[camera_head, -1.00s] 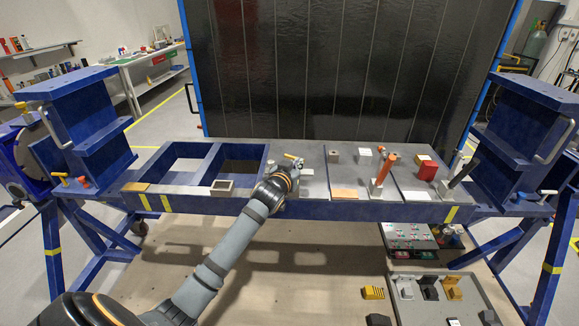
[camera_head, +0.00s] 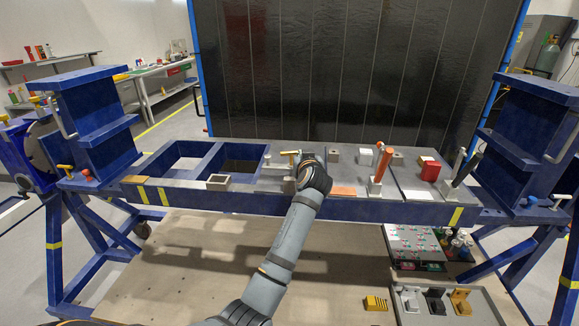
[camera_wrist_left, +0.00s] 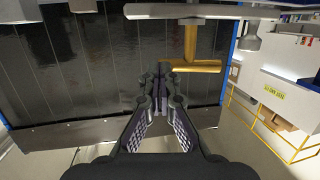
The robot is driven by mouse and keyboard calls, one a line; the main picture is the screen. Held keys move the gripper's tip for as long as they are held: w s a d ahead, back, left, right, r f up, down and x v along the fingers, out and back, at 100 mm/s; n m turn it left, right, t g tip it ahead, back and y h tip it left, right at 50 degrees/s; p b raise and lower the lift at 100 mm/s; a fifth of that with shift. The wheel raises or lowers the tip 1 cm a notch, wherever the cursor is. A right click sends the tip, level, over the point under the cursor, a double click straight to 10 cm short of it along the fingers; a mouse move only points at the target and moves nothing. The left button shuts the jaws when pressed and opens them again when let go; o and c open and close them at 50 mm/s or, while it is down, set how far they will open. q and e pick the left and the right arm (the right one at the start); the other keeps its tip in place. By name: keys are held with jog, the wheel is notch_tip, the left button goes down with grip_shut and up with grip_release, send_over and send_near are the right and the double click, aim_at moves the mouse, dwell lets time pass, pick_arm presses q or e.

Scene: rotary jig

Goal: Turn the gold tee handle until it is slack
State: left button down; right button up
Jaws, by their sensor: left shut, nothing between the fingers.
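The gold tee handle (camera_head: 291,154) stands on the grey bench plate, with its bar lying roughly across the picture. It also shows in the left wrist view (camera_wrist_left: 193,62), just right of my fingertips, with a gap beside them. My left gripper (camera_wrist_left: 160,72) is shut with nothing between its fingers. In the head view my left wrist hides most of this gripper, which is just right of the tee handle. My right gripper is not in view.
A dark panel (camera_head: 350,70) rises behind the bench.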

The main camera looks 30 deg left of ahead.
pick_arm(q)
jog(key=n+g+y+b, duration=0.1)
jog(key=b, duration=0.1)
jog(key=w+n+g+y+b, duration=0.1)
jog(key=n+g+y+b, duration=0.1)
jog(key=b, duration=0.1)
jog(key=shift+w+f, duration=0.2)
jog(key=shift+w+a+b, duration=0.15)
jog(key=shift+w+b, duration=0.35)
jog(key=shift+b, duration=0.55)
jog(key=shift+w+a+r+b, duration=0.1)
jog(key=shift+w+b, duration=0.15)
jog(key=shift+b, duration=0.05)
jog(key=shift+w+a, duration=0.1)
